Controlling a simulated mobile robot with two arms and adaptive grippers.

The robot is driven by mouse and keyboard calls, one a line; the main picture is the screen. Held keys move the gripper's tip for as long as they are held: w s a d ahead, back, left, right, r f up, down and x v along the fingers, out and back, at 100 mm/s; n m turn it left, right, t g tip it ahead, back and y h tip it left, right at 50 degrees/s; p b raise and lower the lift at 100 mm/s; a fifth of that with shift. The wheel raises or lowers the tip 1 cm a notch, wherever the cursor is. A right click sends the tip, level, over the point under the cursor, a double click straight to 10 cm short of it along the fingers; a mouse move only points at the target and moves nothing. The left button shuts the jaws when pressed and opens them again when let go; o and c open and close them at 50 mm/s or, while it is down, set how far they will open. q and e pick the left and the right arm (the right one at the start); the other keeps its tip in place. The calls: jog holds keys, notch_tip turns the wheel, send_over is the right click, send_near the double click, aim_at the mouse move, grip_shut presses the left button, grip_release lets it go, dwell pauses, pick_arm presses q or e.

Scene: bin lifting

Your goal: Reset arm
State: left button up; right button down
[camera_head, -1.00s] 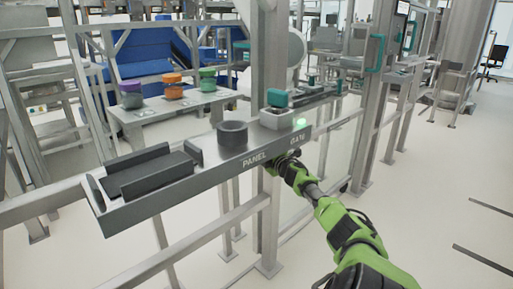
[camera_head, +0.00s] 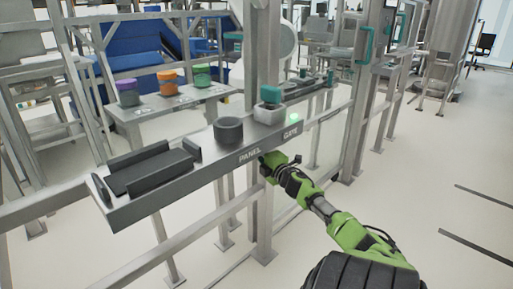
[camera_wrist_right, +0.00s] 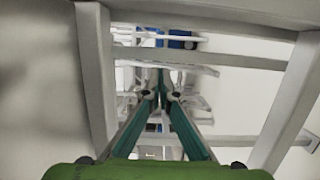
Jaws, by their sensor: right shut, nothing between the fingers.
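My right arm (camera_head: 345,228), green and black, comes in from the lower right in the head view. Its far end reaches the front edge of the grey shelf (camera_head: 165,195), just below the PANEL and GATE labels, beside a metal post. I cannot make out the fingers there. In the right wrist view my right gripper (camera_wrist_right: 162,92) has two teal fingers meeting at their tips, shut and empty, with metal beams and pale floor beyond. My left gripper is not in view.
The shelf holds a dark tray (camera_head: 150,172), a dark round cup (camera_head: 228,130) and a grey box with a teal top (camera_head: 269,106). A green light (camera_head: 294,118) glows near GATE. Purple, orange and green containers stand on a table behind. The floor at the right is open.

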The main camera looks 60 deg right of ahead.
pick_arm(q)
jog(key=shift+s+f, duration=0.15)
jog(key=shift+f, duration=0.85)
